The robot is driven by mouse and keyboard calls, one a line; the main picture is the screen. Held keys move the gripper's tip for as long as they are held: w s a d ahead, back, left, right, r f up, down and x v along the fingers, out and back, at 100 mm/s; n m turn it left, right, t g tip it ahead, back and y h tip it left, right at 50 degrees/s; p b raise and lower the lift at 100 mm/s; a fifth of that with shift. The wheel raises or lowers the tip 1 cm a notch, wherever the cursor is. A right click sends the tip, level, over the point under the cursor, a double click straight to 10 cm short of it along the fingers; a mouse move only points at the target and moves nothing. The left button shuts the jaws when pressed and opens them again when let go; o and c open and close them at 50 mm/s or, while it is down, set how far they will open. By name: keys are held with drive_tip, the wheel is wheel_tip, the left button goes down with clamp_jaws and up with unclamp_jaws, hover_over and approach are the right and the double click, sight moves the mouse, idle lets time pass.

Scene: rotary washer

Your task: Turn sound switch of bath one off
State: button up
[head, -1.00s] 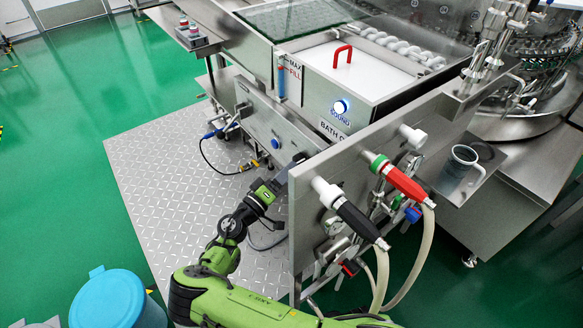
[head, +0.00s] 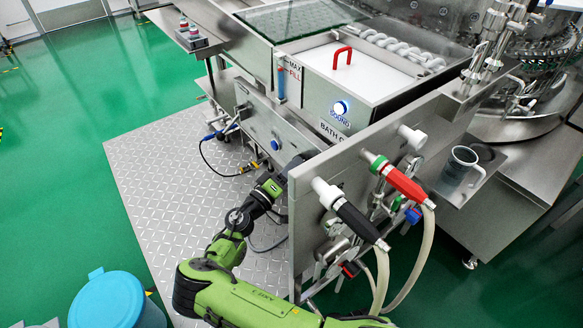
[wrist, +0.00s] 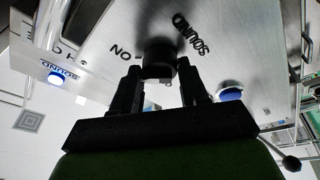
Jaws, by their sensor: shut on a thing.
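The sound switch (wrist: 158,53) is a black round knob on a steel panel in the wrist view. "SOUND" is printed beside it and "ON" on its left; another marking is mostly hidden by the fingers. My gripper (wrist: 160,78) is shut on this knob, one finger on each side. In the head view my arm reaches the bath's front face beside the large steel side panel (head: 325,165), which hides the knob and fingertips. The blue-white light above the "SOUND" label (head: 340,107) on bath one is lit; the wrist view also shows a blue light (wrist: 55,78).
A blue button (wrist: 230,93) sits close to the right of my fingers. Hoses with a black handle (head: 355,220) and a red handle (head: 405,185) hang on the side panel. Cables (head: 235,160) run at the left. A blue bin (head: 107,300) stands on the floor.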

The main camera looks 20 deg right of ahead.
drive_tip(key=shift+n, duration=0.4)
drive_tip(key=shift+s+n+g+y+p, duration=0.1)
drive_tip(key=shift+n+g+y+p, duration=0.45)
drive_tip(key=shift+n+p, duration=1.75)
drive_tip(key=shift+n+g+y+p, duration=0.25)
drive_tip(key=shift+n+y+p, duration=0.8)
drive_tip(key=shift+n, duration=2.25)
drive_tip(key=shift+s+n+g+y+p, duration=0.1)
drive_tip(key=shift+n+g+y+p, duration=0.35)
drive_tip(key=shift+n+p, duration=1.9)
drive_tip(key=shift+n+b, duration=0.4)
drive_tip(key=shift+n, duration=0.15)
drive_tip(key=o, duration=1)
drive_tip(key=shift+r, duration=0.1)
drive_tip(key=shift+w+r, duration=0.1)
